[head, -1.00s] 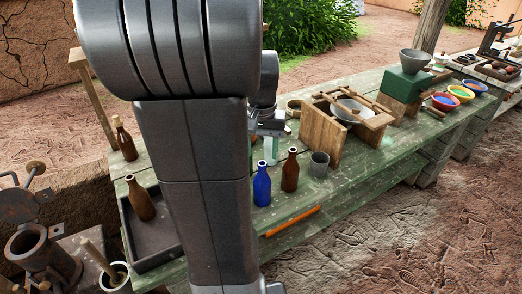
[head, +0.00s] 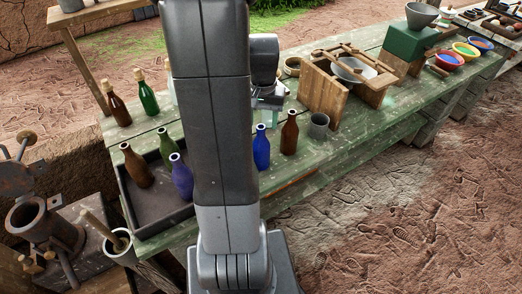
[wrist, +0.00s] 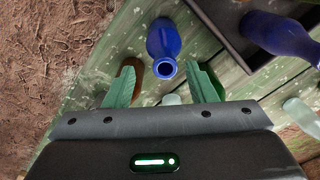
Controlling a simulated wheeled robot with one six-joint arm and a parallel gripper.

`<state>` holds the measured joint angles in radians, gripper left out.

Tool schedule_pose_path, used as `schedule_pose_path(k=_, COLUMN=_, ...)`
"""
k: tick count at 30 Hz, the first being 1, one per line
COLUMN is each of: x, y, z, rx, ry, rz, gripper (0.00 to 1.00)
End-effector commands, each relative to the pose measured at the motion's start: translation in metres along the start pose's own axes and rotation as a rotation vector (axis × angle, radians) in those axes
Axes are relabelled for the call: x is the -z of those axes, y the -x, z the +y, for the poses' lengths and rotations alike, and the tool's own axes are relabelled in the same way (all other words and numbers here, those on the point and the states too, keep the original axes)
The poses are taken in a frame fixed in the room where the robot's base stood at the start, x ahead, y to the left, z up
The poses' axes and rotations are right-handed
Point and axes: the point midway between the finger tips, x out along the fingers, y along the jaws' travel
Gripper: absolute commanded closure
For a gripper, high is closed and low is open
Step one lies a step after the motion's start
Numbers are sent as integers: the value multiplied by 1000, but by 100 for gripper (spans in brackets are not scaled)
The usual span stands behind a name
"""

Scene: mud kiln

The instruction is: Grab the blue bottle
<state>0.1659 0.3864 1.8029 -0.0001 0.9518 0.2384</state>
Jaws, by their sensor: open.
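The blue bottle (head: 261,150) stands upright on the green table, left of a brown bottle (head: 289,133). In the wrist view the blue bottle (wrist: 163,42) shows its open mouth just beyond the gap between my fingertips. My gripper (wrist: 164,85) is open and empty, its two green fingers spread. In the head view my gripper (head: 269,112) is small and partly hidden by my arm, behind the blue bottle. A blue-violet bottle (head: 181,178) stands in the dark tray and also shows in the wrist view (wrist: 278,35).
The dark tray (head: 165,222) also holds brown and green bottles. A brown bottle (wrist: 135,68) is beside my left finger, partly hidden. A grey cup (head: 318,125) and wooden frame (head: 322,92) stand right of the blue bottle. Clear glass (wrist: 172,99) shows between my fingers.

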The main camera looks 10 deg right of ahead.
Motion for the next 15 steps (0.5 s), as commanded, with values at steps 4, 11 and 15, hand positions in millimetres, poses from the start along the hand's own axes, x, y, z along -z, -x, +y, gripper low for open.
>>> schedule_pose_path(k=4, x=2, y=-18, z=-5, rx=-1, ry=1, rz=-6, gripper=49)
schedule_pose_path(k=11, x=4, y=-41, z=-6, rx=0, ry=0, rz=-2, gripper=49)
schedule_pose_path(k=15, x=4, y=-44, z=-6, rx=0, ry=0, rz=-1, gripper=49)
